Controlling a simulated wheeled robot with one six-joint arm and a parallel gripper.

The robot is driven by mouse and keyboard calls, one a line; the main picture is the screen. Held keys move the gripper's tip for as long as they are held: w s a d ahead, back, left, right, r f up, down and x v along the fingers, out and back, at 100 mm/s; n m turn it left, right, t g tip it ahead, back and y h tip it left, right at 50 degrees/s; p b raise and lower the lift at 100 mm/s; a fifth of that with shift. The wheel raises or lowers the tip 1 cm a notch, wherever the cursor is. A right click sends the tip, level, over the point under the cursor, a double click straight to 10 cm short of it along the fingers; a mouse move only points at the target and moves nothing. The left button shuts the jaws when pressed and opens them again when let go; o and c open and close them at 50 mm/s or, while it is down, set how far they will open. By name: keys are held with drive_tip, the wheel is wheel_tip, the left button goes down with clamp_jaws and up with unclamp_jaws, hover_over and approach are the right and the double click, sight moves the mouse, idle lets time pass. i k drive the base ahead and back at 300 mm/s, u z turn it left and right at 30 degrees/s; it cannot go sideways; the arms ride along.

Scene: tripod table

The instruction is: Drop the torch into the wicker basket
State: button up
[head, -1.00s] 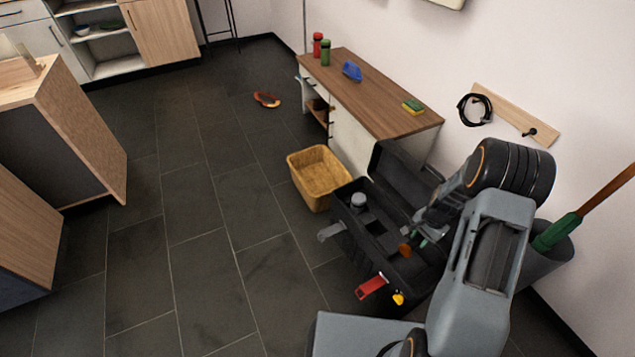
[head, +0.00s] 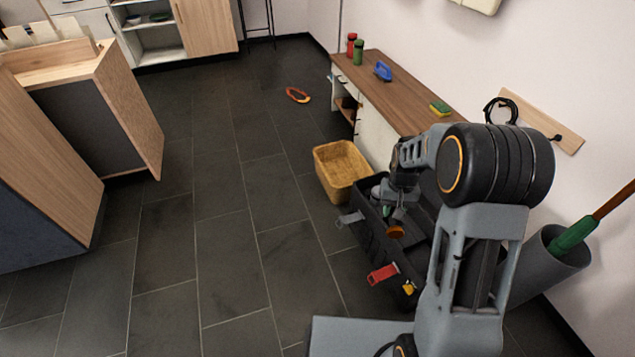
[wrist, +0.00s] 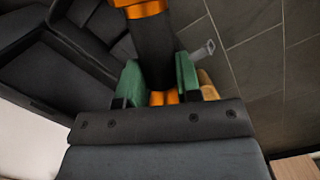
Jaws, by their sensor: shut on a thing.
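The torch (wrist: 155,48) has a black body with orange parts, and my gripper (wrist: 158,78) is shut on it between its green fingers in the wrist view. In the head view my gripper (head: 394,212) is over the open black toolbox (head: 366,235), with the torch's orange end (head: 396,232) pointing down. The tan wicker basket (head: 341,172) stands on the floor just beyond the toolbox, to the left of my gripper. It looks empty. A small tan patch in the wrist view may be the basket.
A wooden-topped bench (head: 405,92) along the wall carries bottles, a blue item and a sponge (head: 440,109). A grey bin (head: 550,262) is at right. An orange item (head: 298,95) lies on the floor. The dark tiled floor left of the basket is clear.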

sight(343, 177)
drive_tip(key=u, duration=0.8)
drive_tip(key=k, duration=1.1)
drive_tip(key=u, duration=0.8)
drive_tip(key=i, duration=3.05)
drive_tip(key=z, duration=1.05)
drive_tip(key=i, duration=1.35)
drive_tip(key=z, duration=1.8)
drive_tip(key=i, duration=0.75)
drive_tip(key=z, duration=0.6)
